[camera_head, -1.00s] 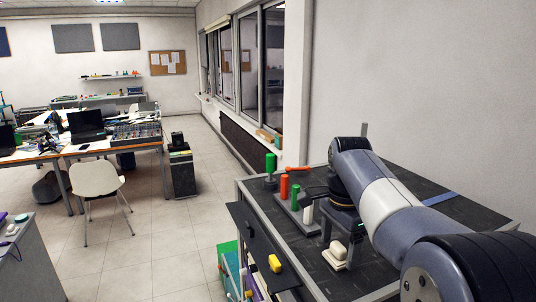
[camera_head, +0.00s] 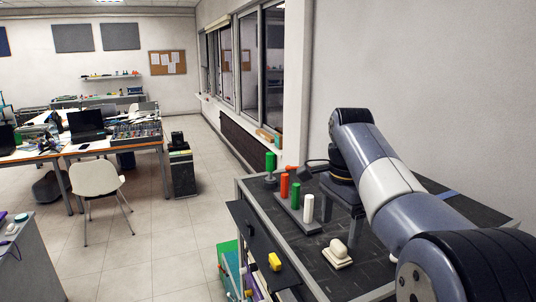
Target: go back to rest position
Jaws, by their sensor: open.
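My gripper (camera_head: 342,212) hangs below my arm's dark wrist over the dark-topped table (camera_head: 375,270). Its fingers look apart, with nothing seen between them. It is to the right of a row of upright pegs: an orange-red peg (camera_head: 284,186), a green peg (camera_head: 295,195) and a white peg (camera_head: 308,208). A cream block on a pale base (camera_head: 338,253) lies on the table nearer the camera. My arm hides part of the table's right side.
A taller green peg (camera_head: 270,163) stands at the table's far left corner. A dark panel with a yellow knob (camera_head: 275,262) is on the table's left side. A wall closes the right. A white chair (camera_head: 98,180) and desks stand left, with open floor between.

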